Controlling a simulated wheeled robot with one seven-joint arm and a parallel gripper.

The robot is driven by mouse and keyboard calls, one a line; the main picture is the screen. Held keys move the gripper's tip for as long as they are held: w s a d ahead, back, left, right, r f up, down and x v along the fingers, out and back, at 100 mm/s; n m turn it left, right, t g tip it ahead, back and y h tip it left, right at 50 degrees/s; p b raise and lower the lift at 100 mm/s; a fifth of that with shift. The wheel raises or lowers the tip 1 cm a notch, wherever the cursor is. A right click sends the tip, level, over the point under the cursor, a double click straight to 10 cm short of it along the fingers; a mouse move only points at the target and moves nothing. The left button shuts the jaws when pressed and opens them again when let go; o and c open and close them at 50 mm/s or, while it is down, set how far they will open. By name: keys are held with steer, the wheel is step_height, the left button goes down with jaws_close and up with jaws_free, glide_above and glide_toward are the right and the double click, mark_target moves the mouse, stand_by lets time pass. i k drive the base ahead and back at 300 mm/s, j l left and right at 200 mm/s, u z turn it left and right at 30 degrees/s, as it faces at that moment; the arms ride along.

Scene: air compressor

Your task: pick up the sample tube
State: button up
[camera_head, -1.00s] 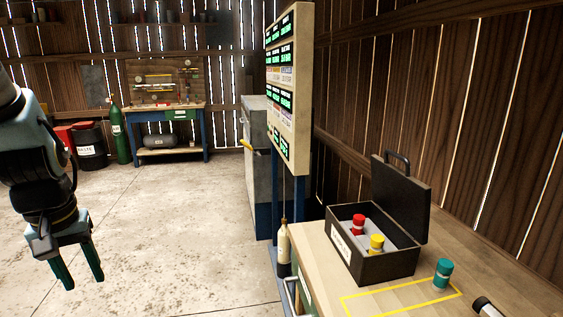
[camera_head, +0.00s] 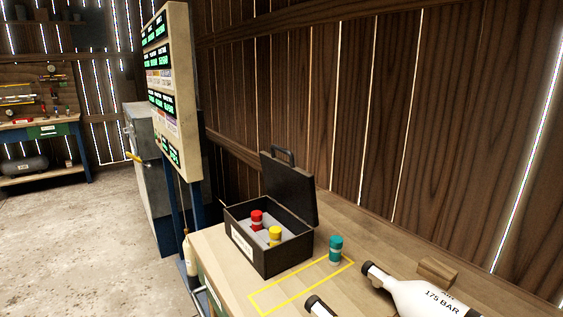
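A small tube with a teal cap (camera_head: 336,249) stands upright on the wooden bench, just right of an open black case and by the far right corner of a yellow outline. The black case (camera_head: 268,262) holds a red-capped tube (camera_head: 257,219) and a yellow-capped tube (camera_head: 275,236) in grey slots. I cannot tell from the frames which tube is the sample tube. My gripper is out of view now.
A white bottle marked 175 BAR (camera_head: 432,296) lies on the bench at the lower right. A second black-capped item (camera_head: 318,306) is cut off at the bottom. A display board (camera_head: 170,85) stands behind the bench. Open concrete floor (camera_head: 85,250) lies left.

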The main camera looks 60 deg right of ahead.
mark_target(256, 216)
steer(key=i+z, duration=0.25)
steer(key=z, duration=0.2)
steer(key=i+j+z, duration=0.15)
steer(key=z, duration=0.3)
steer(key=i+j+z, duration=0.3)
steer(key=i+j, duration=0.8)
steer(key=i+l, duration=0.1)
steer(key=l, duration=0.3)
